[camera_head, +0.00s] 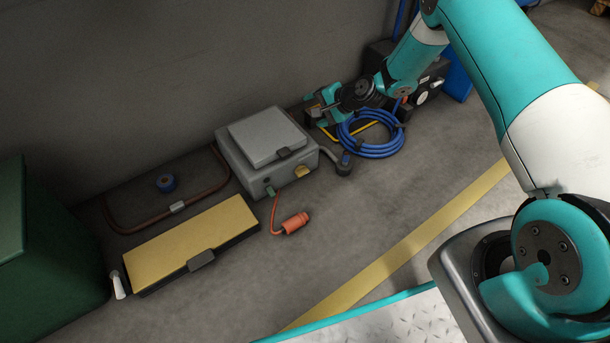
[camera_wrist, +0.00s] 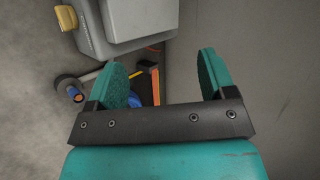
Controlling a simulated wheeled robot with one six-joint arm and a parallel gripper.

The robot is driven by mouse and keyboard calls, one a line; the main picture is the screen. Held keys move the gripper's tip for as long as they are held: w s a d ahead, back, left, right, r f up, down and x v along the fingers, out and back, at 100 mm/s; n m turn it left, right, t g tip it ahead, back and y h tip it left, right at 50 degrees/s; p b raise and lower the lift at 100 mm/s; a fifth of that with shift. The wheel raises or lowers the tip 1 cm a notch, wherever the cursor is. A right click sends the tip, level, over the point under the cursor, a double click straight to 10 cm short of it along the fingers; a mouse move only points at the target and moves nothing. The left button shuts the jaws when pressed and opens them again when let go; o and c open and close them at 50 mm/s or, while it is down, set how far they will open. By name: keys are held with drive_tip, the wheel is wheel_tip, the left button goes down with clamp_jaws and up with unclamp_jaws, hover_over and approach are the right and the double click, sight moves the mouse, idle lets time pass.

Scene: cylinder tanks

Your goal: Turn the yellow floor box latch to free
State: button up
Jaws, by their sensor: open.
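A grey floor box (camera_head: 266,155) with a raised lid stands against the wall. A small yellow latch (camera_head: 302,171) sits low on its front right; it also shows at the upper left of the wrist view (camera_wrist: 66,18). A second, low floor box has a yellow top (camera_head: 190,238) and a dark latch (camera_head: 202,260) on its front edge. My gripper (camera_head: 320,107) is to the right of the grey box, near the wall. In the wrist view my gripper (camera_wrist: 160,65) is open, with nothing between its fingers. The grey box is beyond the fingertips, and neither latch is touched.
A blue hose coil (camera_head: 371,134) lies just under my wrist. A pipe with a dark end fitting (camera_head: 343,163) runs from the grey box. An orange plug (camera_head: 291,223) lies in front. A green bin (camera_head: 45,250) stands at left.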

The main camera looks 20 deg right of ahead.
wheel_tip(320, 180, down, 9)
drive_tip(key=m+t+y, duration=0.1)
drive_tip(key=m+t, duration=0.1)
drive_tip(key=m, duration=0.2)
drive_tip(key=m+t, duration=0.5)
drive_tip(key=m, duration=0.5)
approach(304, 174)
wheel_tip(304, 174, up, 3)
drive_tip(key=w, duration=0.2)
drive_tip(key=s+f+m, duration=0.1)
drive_tip(key=s+m, duration=0.1)
drive_tip(key=s, duration=0.1)
drive_tip(key=s+f+m+t+h, duration=0.1)
drive_tip(key=s+f+m, duration=0.1)
drive_tip(key=s+m, duration=0.1)
drive_tip(key=s+d+f+m+t+h, duration=0.1)
drive_tip(key=s+m, duration=0.1)
drive_tip(key=s, duration=0.1)
drive_tip(key=shift+s+f, duration=0.15)
drive_tip(key=shift+s, duration=0.1)
drive_tip(key=shift+w+a+f+b, duration=0.1)
drive_tip(key=shift+w+b, duration=0.05)
drive_tip(key=shift+b, duration=0.15)
drive_tip(key=b+x, duration=0.9)
drive_tip(key=x, duration=0.6)
drive_tip(key=shift+w, duration=0.35)
drive_tip(key=shift+w+a+b, duration=0.15)
drive_tip(key=shift+w+b, duration=0.2)
drive_tip(key=shift+w, duration=0.15)
drive_tip(key=c, duration=0.9)
